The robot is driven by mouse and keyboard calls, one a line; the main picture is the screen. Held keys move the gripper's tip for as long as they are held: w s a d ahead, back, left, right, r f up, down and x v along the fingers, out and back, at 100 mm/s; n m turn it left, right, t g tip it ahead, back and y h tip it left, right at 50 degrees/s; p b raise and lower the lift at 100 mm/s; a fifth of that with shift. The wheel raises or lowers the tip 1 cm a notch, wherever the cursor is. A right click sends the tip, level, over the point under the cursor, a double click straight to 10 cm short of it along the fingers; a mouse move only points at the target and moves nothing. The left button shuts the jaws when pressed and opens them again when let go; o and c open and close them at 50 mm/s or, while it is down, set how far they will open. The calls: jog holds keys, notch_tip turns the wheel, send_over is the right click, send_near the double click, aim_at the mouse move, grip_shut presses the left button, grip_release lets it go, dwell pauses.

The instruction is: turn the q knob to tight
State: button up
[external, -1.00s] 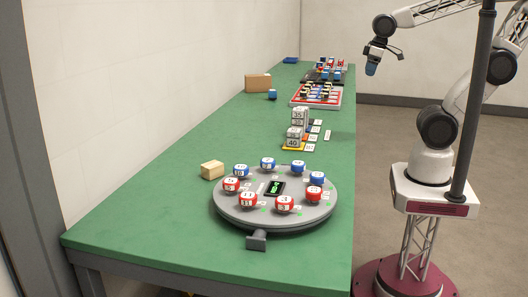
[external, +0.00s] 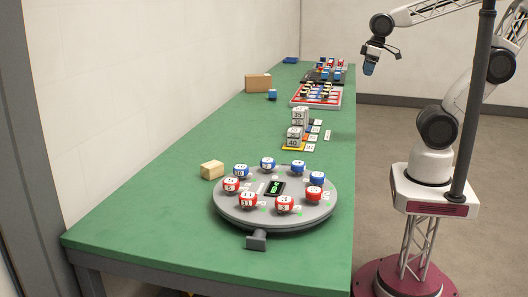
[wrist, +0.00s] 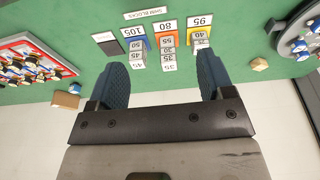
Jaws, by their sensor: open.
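A round grey turntable (external: 234,207) stands at the near end of the green bench. It carries a ring of red knobs (external: 284,204) and blue knobs (external: 267,164) with white labelled caps around a dark display (external: 274,188) showing green marks. The letters are too small to read, so I cannot tell which is the q knob. Part of the turntable also shows at the right edge of the wrist view (wrist: 286,44). My gripper (external: 369,68) is open and empty, high up and well away from the turntable. Its two blue fingers (wrist: 162,76) are spread apart in the wrist view.
Grey numbered blocks (external: 294,137) stand on coloured plates mid-bench. A beige block (external: 212,170) sits beside the turntable. Farther back are a red-framed board (external: 318,101), a brown box (external: 258,83) and a small blue object (external: 272,95). The bench's left side is mostly clear.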

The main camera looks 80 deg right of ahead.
jog(key=w+a+n, duration=0.4)
jog(key=w+a, duration=0.4)
jog(key=w, duration=0.2)
jog(key=n+g, duration=0.3)
jog(key=n, duration=0.8)
send_over(299, 162)
jog(key=f, duration=1.4)
jog(key=shift+w+d+f, duration=0.1)
jog(key=shift+d+f, duration=0.1)
jog(key=shift+f, duration=0.05)
jog(key=shift+a+f+n, duration=0.15)
jog(key=shift+a+n, duration=0.15)
jog(key=shift+a, duration=0.1)
jog(key=shift+f, duration=0.15)
jog(key=shift+f, duration=3.8)
